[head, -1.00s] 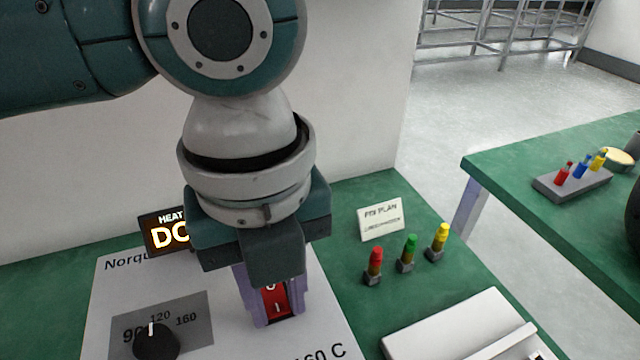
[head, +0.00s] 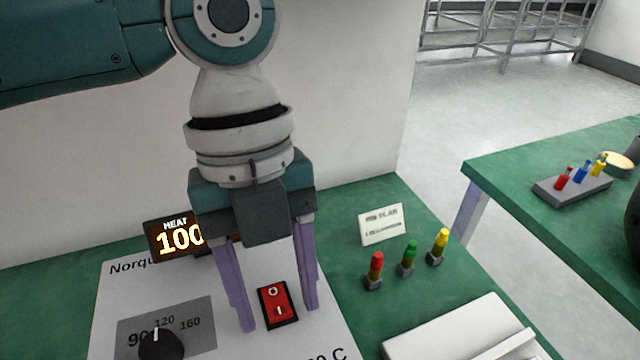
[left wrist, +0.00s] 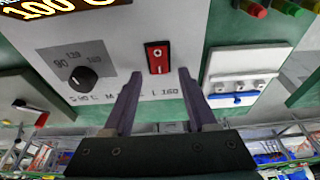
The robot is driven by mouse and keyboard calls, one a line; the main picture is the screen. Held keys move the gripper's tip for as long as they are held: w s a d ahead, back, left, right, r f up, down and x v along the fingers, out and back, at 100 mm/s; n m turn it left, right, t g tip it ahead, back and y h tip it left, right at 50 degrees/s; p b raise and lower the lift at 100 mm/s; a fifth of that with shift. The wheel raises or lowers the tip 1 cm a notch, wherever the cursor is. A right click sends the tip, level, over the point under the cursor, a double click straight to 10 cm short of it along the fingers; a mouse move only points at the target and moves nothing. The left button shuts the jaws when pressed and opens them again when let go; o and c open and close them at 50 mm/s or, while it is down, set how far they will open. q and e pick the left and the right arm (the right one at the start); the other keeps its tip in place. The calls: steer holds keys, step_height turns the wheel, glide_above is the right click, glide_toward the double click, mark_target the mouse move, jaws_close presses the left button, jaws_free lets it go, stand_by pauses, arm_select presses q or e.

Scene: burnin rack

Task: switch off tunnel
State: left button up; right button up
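The tunnel's control panel (head: 235,345) is pale grey and carries a red rocker switch (head: 277,303) in a black frame, marked O on its far half and I on its near half. The switch also shows in the left wrist view (left wrist: 157,58); which half is pressed is unclear. My left gripper (head: 279,317) points down over the panel, open and empty, its purple fingers apart on either side of the switch. A lit display (head: 175,239) reads HEAT and 100, partly hidden by the gripper. My right gripper is not in view.
A black dial (head: 160,344) with temperature marks sits left of the switch. Right of the panel stand red (head: 375,270), green (head: 408,258) and yellow (head: 438,246) pegs, a small sign (head: 382,224) and a white lidded box (head: 460,335). A second green table (head: 540,160) stands further right.

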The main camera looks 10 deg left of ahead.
arm_select(q)
steer(key=shift+s, duration=0.1)
stand_by(0.5)
steer(key=shift+t+y, duration=0.3)
steer(key=shift+t, duration=0.1)
steer(key=shift+s+d+f+t+y+b, duration=0.3)
steer(key=shift+f+t+y+b, duration=0.15)
steer(key=shift+t+b, duration=0.3)
step_height(320, 180, up, 10)
steer(key=p, duration=0.2)
step_height(320, 180, up, 12)
steer(key=n+h+p, duration=0.3)
steer(key=n+p, duration=0.2)
steer(key=p, duration=0.9)
glide_above(282, 316)
steer(key=s+d, duration=0.4)
steer(key=d, duration=0.2)
step_height(282, 316, up, 9)
steer(key=s+n+t+h+p, duration=0.1)
steer(key=n+t+p, duration=0.1)
steer(key=n+p, duration=0.4)
steer(key=p, duration=0.4)
steer(key=shift+s+f+h, duration=0.15)
steer(key=shift+s+h, duration=0.2)
steer(key=shift+s, duration=0.05)
steer(key=shift+d, duration=0.1)
